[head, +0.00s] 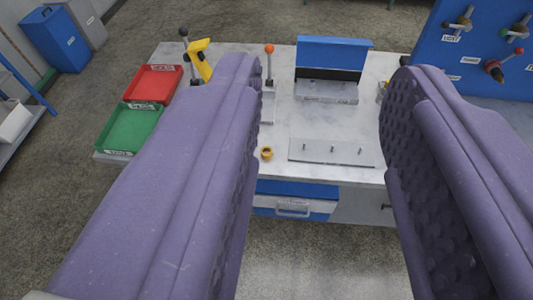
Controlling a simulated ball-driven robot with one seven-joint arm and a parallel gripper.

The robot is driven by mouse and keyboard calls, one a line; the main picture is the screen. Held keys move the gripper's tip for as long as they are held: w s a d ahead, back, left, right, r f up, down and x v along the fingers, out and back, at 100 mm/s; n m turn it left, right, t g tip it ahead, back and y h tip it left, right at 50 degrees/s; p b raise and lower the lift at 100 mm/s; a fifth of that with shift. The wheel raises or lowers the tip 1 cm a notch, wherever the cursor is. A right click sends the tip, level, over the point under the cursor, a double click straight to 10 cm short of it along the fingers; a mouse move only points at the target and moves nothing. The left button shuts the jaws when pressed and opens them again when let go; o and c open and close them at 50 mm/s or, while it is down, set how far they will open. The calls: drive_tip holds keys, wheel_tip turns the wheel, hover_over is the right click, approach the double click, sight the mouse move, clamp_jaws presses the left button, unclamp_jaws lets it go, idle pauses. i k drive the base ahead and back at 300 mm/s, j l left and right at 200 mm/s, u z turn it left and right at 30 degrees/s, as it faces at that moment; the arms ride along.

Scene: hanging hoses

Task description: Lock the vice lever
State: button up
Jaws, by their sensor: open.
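My gripper (322,85) is open, with its two purple padded fingers wide apart and nothing between them close by. The workbench (275,115) lies beyond and below the fingertips. An upright lever with an orange ball (269,48) stands on the bench just right of the left fingertip. A dark lever with a black ball (184,32) stands further left, beside a yellow part (199,56). I cannot tell for sure which lever belongs to the vice. A small yellow part at the right of the bench is mostly hidden by my right finger.
A red tray (153,68) and a green tray (104,133) sit at the bench's left. A blue-lidded box (333,52), a pegged plate (310,152) and a yellow ring (267,154) are on the bench. A blue panel with valves (440,60) stands right. Floor in front is clear.

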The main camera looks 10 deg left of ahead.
sight(269, 48)
drive_tip(key=i+j, duration=0.15)
drive_tip(key=i, duration=0.5)
drive_tip(key=i+j, duration=0.2)
drive_tip(key=i, duration=0.45)
drive_tip(key=i+j, duration=0.15)
drive_tip(key=i, duration=0.45)
